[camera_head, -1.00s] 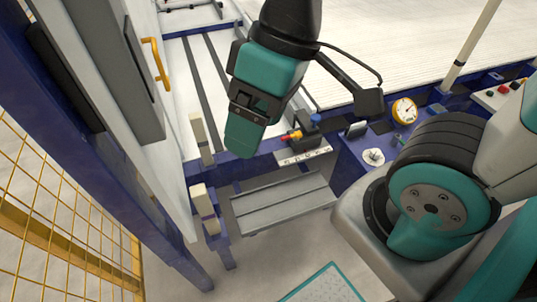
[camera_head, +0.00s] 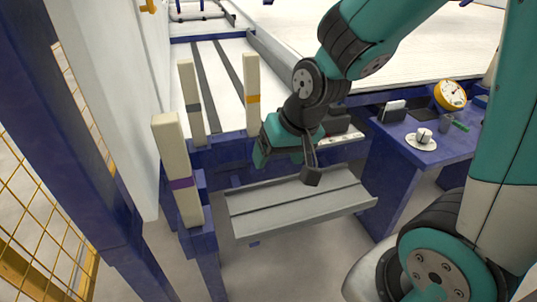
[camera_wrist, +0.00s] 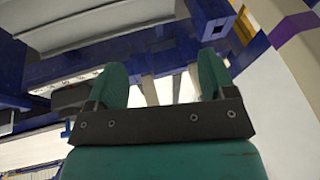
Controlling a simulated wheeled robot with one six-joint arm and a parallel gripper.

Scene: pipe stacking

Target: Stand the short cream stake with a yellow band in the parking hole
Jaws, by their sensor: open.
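The cream stake with a yellow band (camera_head: 252,82) stands upright at the blue frame in the head view, just behind and above my gripper (camera_head: 263,152). My gripper points down and left, apart from the stake as far as I can tell. In the wrist view my gripper (camera_wrist: 163,78) has its two teal fingers spread, with nothing held between them. Pale upright strips show beyond the fingers, but I cannot tell which is the stake. A small dark square opening shows on a blue beam (camera_wrist: 243,12); I cannot tell whether it is the parking hole.
A cream stake with a purple band (camera_head: 180,165) stands on a blue post at left; one with a grey band (camera_head: 191,95) stands behind it. A grey tray (camera_head: 300,208) lies below my gripper. A blue bench (camera_head: 430,160) with a gauge (camera_head: 450,95) is at right.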

